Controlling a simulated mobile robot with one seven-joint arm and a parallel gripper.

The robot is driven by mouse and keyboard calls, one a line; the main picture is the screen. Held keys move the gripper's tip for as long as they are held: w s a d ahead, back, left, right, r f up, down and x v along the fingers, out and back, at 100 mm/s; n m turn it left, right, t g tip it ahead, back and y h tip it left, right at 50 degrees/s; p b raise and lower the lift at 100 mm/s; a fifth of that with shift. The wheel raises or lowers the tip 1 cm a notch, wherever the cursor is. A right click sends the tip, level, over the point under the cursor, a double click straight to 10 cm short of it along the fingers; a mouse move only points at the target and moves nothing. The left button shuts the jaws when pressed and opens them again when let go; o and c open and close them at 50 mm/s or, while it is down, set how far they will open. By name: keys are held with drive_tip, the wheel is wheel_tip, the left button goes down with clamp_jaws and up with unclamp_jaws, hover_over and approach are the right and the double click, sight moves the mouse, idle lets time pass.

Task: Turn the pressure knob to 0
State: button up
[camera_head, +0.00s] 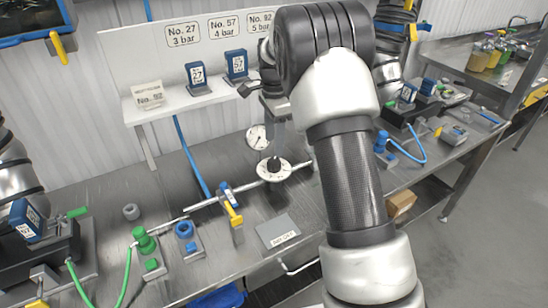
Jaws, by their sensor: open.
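The pressure knob (274,165) is a small black knob on a round white dial plate (271,174), set on the pipe across the metal bench. A round white gauge (258,137) stands just behind it. The pointer and dial numbers are too small to read. My arm comes in from the lower right and bends down over the bench. My gripper (276,150) points down just above the knob, with its fingers open. I cannot tell whether the fingers touch the knob or are around it. The far finger is mostly hidden.
A yellow-handled valve (233,213) stands left of the dial on the same pipe. A grey plate (279,231) lies in front. Green (146,241) and blue (185,231) fittings stand at the left. A white shelf (188,98) holding blue tagged devices is behind.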

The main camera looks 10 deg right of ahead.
sight(274, 160)
wheel_tip(274, 160, down, 7)
drive_tip(key=shift+r, duration=0.1)
idle(0.3)
drive_tip(key=c, duration=1.1)
